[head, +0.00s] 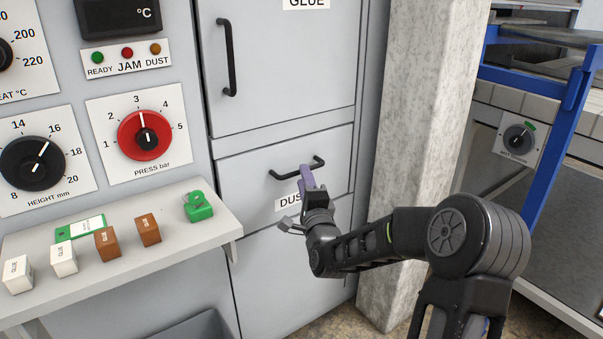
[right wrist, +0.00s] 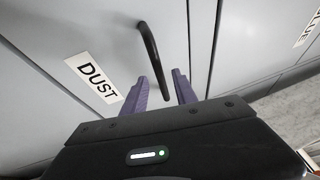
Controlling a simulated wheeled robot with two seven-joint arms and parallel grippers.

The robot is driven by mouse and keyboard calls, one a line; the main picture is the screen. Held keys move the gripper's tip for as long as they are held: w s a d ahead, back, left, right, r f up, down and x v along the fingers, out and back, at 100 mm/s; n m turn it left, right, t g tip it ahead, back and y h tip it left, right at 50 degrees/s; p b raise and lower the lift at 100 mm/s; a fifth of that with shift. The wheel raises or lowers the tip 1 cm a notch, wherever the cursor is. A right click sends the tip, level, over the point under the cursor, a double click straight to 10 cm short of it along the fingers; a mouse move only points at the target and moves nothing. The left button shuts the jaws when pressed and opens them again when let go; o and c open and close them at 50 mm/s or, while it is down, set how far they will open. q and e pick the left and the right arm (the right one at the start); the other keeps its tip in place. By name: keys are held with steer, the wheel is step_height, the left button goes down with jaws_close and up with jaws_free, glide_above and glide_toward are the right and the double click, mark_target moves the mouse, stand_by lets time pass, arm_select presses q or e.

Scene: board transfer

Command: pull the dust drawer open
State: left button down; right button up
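The dust drawer (head: 245,190) is a grey front in the cabinet and looks flush with it. It has a black bar handle (head: 283,175) and a white label reading DUST, partly hidden by my right gripper (head: 306,172). The right gripper's purple fingers are at the handle in the head view. In the right wrist view, the fingers (right wrist: 160,82) stand apart, with the near end of the handle (right wrist: 149,48) reaching between them. I see gaps beside the bar, so the fingers are not closed on it. My left gripper is not in view.
A GLUE door (head: 285,70) with a long vertical handle is above the drawer. A shelf (head: 150,260) at the left holds small glue boxes, brown blocks and a green padlock-like item (head: 198,207). A concrete pillar (head: 415,130) stands right of the cabinet.

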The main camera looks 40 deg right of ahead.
steer(key=shift+x, duration=1.95)
jaws_close()
steer(key=shift+f, duration=0.1)
